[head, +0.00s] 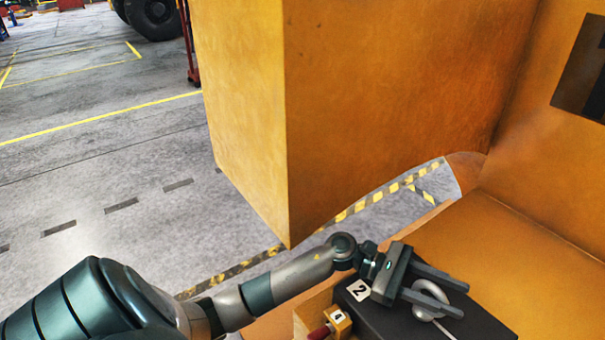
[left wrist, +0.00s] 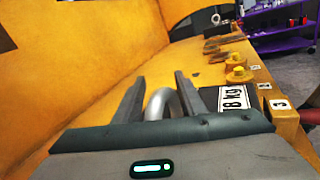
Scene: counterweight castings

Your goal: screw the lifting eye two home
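The lifting eye (head: 432,297) is a grey metal ring on a dark block (head: 385,322) bearing a tag marked 2 (head: 358,290). My left gripper (head: 464,300) is over the block, with one finger on each side of the ring. In the left wrist view the eye (left wrist: 165,104) stands between the two open fingers (left wrist: 159,77), with a gap beside the left finger; contact at the right finger is unclear. The eye's shank and seat are hidden. My right gripper is not in view.
A red-handled item (head: 320,332) by another tag lies left of the block. A big orange casting (head: 380,100) rises behind my arm. The left wrist view shows an 18 kg label (left wrist: 234,97), yellow-topped parts (left wrist: 238,73), a tag marked 3 (left wrist: 279,104) and a purple shelf (left wrist: 284,38).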

